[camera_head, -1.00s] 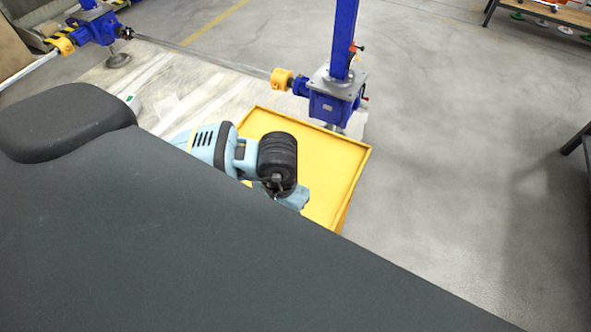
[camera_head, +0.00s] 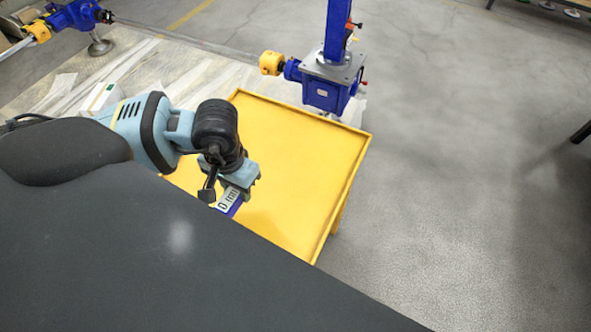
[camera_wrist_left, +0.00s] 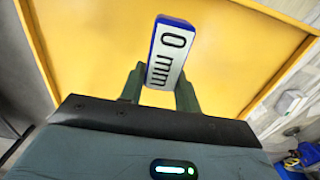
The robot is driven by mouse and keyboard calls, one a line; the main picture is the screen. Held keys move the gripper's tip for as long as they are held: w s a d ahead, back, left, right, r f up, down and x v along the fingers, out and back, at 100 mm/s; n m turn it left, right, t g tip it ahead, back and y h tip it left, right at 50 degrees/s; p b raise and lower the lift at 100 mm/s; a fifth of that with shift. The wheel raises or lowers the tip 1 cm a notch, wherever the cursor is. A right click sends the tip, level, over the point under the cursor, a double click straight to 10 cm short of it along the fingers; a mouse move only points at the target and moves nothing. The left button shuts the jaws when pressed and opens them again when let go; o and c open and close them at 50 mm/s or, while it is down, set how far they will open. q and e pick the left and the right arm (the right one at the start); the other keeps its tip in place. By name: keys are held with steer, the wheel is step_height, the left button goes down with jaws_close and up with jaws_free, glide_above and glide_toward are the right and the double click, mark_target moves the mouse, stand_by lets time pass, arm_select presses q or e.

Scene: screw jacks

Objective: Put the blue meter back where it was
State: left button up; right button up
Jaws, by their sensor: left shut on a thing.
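The blue meter (camera_head: 230,198) has a blue body and a white face with black marks. In the left wrist view the meter (camera_wrist_left: 172,52) reads "0 mm". My left gripper (camera_head: 236,182) is shut on it. In the wrist view the gripper's two dark fingers (camera_wrist_left: 160,90) stand on either side of its lower part. The meter shows against the yellow tray table (camera_head: 300,125); I cannot tell how high above it. My dark body hides the near part of the table. My right gripper is not in view.
A blue screw jack (camera_head: 332,78) with a yellow coupling stands just behind the table. Another blue jack (camera_head: 72,16) is at the far left, with a shaft running between. A white and green box (camera_head: 102,97) lies on the pale boards.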

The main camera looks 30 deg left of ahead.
arm_select(q)
steer(key=shift+w+a, duration=0.25)
steer(key=shift+a, duration=0.15)
steer(key=shift+w+r, duration=0.1)
steer(key=shift+w, duration=0.05)
glide_above(294, 171)
steer(key=s, duration=0.2)
steer(key=shift+w+a+f+p, duration=0.1)
steer(key=shift+a+f+p, duration=0.2)
steer(key=shift+f+p, duration=0.25)
steer(key=shift+w+d+f, duration=0.1)
steer(key=shift+w+d, duration=0.1)
steer(key=shift+w, duration=0.2)
steer(key=shift+w+d+f, duration=0.1)
steer(key=shift+w+d, duration=0.05)
steer(key=shift+w, duration=0.25)
step_height(294, 171, down, 3)
steer(key=shift+w+f, duration=0.1)
steer(key=shift+f, duration=0.2)
steer(key=shift+f, duration=0.1)
